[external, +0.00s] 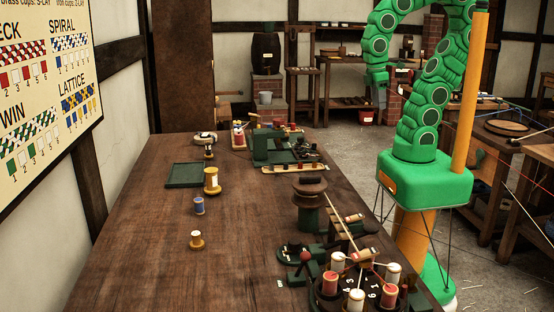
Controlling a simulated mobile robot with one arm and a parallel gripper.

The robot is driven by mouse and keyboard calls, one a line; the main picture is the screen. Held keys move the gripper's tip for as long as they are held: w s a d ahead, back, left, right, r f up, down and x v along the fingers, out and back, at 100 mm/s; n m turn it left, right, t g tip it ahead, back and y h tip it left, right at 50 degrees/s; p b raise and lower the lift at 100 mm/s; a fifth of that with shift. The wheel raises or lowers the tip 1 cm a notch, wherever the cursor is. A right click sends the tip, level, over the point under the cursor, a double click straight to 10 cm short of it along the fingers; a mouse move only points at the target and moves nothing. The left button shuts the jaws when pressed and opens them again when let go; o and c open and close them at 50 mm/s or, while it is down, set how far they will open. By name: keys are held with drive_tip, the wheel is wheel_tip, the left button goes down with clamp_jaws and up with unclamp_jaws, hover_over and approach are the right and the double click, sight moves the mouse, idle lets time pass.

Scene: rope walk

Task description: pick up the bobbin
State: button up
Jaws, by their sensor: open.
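Several bobbins are in view, and I cannot tell which one the task means. On the left part of the table, a yellow bobbin with a white band (211,182) stands farthest back of three. All three look upright. My gripper (381,98) hangs from my green arm, high and to the right beyond the table, well apart from the bobbins. It is open, with nothing visible in it.
The dark wooden table (140,250) is bare at its front left. Red and white bobbins crowd a round dark stand (330,300) at the front right. A dark round post (308,205) and green machine (268,148) stand behind it.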

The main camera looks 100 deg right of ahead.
drive_tip(key=o, duration=0.4)
